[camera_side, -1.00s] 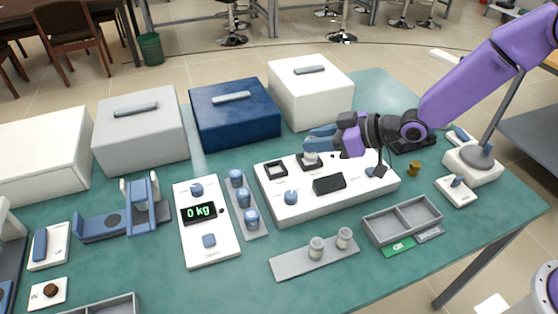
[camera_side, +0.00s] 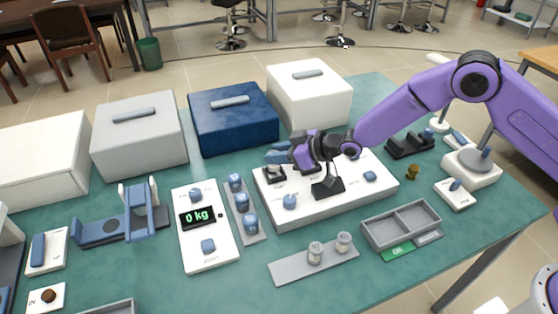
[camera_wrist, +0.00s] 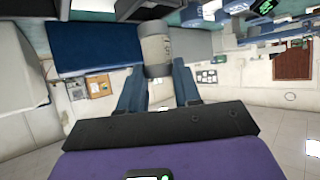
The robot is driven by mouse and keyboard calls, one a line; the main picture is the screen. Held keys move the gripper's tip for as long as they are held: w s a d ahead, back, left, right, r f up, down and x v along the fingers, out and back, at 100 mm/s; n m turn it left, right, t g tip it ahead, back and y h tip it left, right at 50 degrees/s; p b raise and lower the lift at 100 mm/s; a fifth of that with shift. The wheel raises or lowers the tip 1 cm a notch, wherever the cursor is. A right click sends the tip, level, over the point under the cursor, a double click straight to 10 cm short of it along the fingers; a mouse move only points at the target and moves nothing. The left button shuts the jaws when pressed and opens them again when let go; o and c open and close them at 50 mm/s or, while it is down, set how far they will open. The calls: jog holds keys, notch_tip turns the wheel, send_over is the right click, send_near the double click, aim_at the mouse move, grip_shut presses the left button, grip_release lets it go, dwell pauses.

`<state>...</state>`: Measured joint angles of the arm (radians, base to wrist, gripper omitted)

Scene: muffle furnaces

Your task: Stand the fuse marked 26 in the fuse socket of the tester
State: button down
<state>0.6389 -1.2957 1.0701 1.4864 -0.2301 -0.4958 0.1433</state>
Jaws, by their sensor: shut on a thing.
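The white tester (camera_side: 350,195) stands mid-table, with dark square sockets along its back edge. My gripper (camera_side: 277,155) is shut on a pale cylindrical fuse (camera_side: 272,172) over the tester's back left corner, at the left socket. Whether the fuse's foot is in that socket or just above it I cannot tell. In the wrist view the fuse (camera_wrist: 155,48) shows as a pale cylinder with a grey band between the blue fingers (camera_wrist: 158,88). Its number is not legible. Two more fuses (camera_side: 315,252) (camera_side: 343,242) stand upright on a grey rack (camera_side: 290,268).
A grey two-part tray (camera_side: 375,233) with a green label is right of the rack. A scale reading 0 kg (camera_side: 190,240) and a strip of blue knobs (camera_side: 245,215) are left of the tester. Blue (camera_side: 235,130) and white (camera_side: 310,95) furnaces stand close behind.

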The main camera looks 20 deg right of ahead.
jog(key=shift+s+f, duration=0.1)
jog(key=shift+f, duration=1.1)
jog(key=shift+f, duration=0.15)
jog(key=c, duration=0.8)
grip_release()
jog(key=v, duration=1.2)
